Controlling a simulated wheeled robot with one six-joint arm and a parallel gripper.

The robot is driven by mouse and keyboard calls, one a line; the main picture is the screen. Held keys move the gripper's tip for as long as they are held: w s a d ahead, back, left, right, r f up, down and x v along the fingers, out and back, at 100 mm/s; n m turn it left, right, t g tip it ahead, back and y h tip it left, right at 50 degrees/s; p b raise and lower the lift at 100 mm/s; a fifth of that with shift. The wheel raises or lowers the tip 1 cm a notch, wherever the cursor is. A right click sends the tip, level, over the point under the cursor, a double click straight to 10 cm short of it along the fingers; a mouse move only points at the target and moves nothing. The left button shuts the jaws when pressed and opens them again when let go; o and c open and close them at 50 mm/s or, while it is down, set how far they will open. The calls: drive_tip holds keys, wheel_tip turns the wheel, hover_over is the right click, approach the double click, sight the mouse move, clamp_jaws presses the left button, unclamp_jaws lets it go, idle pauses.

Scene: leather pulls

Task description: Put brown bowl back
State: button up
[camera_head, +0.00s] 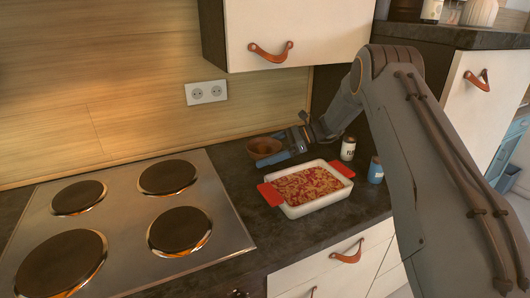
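The brown bowl (262,147) is in the head view, on or just above the dark counter near the back wall, right of the stove. My gripper (274,147) reaches in from the right and is right at the bowl. One blue-grey finger crosses in front of the bowl's lower right side. The other finger is partly hidden near its rim. I cannot tell whether the fingers are closed on the bowl or only beside it, or whether the bowl touches the counter.
A white baking dish (325,201) with red handles and food stands in front of the gripper. A labelled white can (348,149) and a blue can (375,171) stand to its right. The stove (130,222) is at left. A wall cabinet (297,32) hangs above.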

drive_tip(key=shift+r, duration=0.15)
drive_tip(key=shift+d+r, duration=0.1)
drive_tip(key=shift+d, duration=0.05)
drive_tip(key=b+v, duration=0.2)
drive_tip(key=v, duration=0.5)
drive_tip(key=shift+d, duration=0.15)
